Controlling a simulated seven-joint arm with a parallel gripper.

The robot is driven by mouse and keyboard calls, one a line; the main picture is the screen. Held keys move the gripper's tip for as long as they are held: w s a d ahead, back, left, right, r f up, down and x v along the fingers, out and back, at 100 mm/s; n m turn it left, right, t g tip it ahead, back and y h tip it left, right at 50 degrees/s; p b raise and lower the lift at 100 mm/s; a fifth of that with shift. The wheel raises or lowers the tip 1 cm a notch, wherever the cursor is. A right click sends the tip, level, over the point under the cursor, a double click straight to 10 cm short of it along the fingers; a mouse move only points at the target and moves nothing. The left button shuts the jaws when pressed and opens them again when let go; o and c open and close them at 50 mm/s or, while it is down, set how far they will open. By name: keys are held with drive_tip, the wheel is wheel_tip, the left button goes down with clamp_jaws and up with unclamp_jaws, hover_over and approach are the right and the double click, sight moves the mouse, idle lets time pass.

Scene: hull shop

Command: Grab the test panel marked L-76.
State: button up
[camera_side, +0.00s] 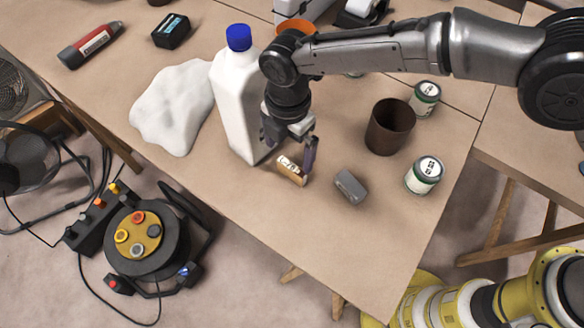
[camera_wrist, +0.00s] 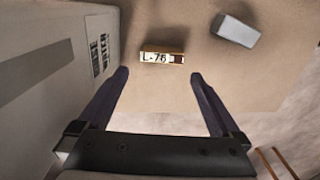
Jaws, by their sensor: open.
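The test panel marked L-76 (camera_wrist: 160,58) is a small block with a pale label and a dark patch at its right end. My gripper (camera_wrist: 160,74) is open and empty. In the wrist view the panel lies just beyond the fingertips, within the gap between them. In the side view my gripper (camera_side: 293,164) is above and close beside the panel; a finger stands at the panel's right. I cannot tell the exact height between them.
A tall white bottle with a blue cap (camera_side: 239,105) stands close to my gripper's left. A grey block (camera_side: 350,187) lies right of the panel. A brown cup (camera_side: 390,127) and labelled cans (camera_side: 423,175) stand farther right. The table's front edge is near; bare table lies toward it.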

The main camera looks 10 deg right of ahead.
sight(293, 166)
wheel_tip(293, 166, down, 3)
drive_tip(key=shift+r, duration=0.15)
drive_tip(key=shift+w+d+f, duration=0.1)
drive_tip(key=shift+d+f, duration=0.05)
drive_tip(key=shift+f, duration=0.7)
drive_tip(key=shift+w+d+f, duration=0.1)
drive_tip(key=shift+d+f, duration=0.05)
drive_tip(key=shift+f, duration=0.75)
drive_tip(key=shift+w+d+f, duration=0.1)
drive_tip(key=shift+d+f, duration=0.05)
drive_tip(key=shift+f, duration=0.7)
drive_tip(key=shift+c, duration=0.3)
drive_tip(key=c, duration=1)
drive_tip(key=shift+r, duration=0.15)
